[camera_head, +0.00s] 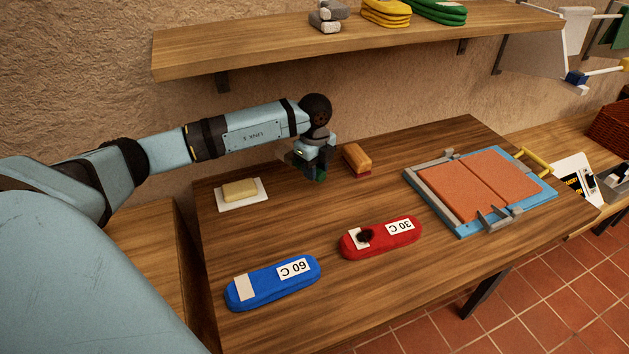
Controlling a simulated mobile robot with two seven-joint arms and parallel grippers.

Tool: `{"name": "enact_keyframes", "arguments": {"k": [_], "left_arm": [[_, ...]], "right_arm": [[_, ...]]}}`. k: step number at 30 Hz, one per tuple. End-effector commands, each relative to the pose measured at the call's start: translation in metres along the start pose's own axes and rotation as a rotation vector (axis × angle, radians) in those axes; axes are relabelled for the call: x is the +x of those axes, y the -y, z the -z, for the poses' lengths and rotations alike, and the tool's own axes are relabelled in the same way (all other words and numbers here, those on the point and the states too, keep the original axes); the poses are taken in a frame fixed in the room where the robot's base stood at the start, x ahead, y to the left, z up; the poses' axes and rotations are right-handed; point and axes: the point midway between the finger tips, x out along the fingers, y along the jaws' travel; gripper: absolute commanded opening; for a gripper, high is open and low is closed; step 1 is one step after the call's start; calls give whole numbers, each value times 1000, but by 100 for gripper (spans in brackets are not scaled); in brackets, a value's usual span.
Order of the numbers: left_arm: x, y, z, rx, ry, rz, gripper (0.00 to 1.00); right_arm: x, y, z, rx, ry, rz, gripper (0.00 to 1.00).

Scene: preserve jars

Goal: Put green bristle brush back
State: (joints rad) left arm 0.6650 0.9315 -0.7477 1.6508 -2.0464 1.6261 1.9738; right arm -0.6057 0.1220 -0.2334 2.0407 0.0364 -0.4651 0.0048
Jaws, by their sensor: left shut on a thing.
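My left gripper (311,158) reaches in from the left over the back of the wooden table. It is shut on a small green thing, apparently the green bristle brush (318,174), which is mostly hidden by the gripper. I cannot tell whether the brush touches the table. A brush with a wooden back and red bristles (357,158) lies just to the right of the gripper. My right gripper is not in view.
A yellow block on a white dish (259,194) is left of the gripper. A blue 60 C pad (268,286) and a red 30 C pad (385,239) lie in front. A blue-grey frame with orange panels (462,228) is right. A shelf (240,47) hangs above.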

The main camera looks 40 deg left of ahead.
Motion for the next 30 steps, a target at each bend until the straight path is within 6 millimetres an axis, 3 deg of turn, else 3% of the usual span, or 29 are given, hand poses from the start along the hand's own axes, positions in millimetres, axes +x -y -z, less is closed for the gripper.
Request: {"name": "enact_keyframes", "arguments": {"k": [10,17,18,21,30], "left_arm": [[48,-1,0,-1,-1,-3,9],[52,0,-1,0,0,0,9],[52,0,-1,-1,0,-1,39],[51,0,-1,-1,0,-1,58],[48,0,-1,-1,0,0,58]], "right_arm": [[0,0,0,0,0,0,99],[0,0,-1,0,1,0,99],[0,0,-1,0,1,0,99],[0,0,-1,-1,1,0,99],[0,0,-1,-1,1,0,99]]}}
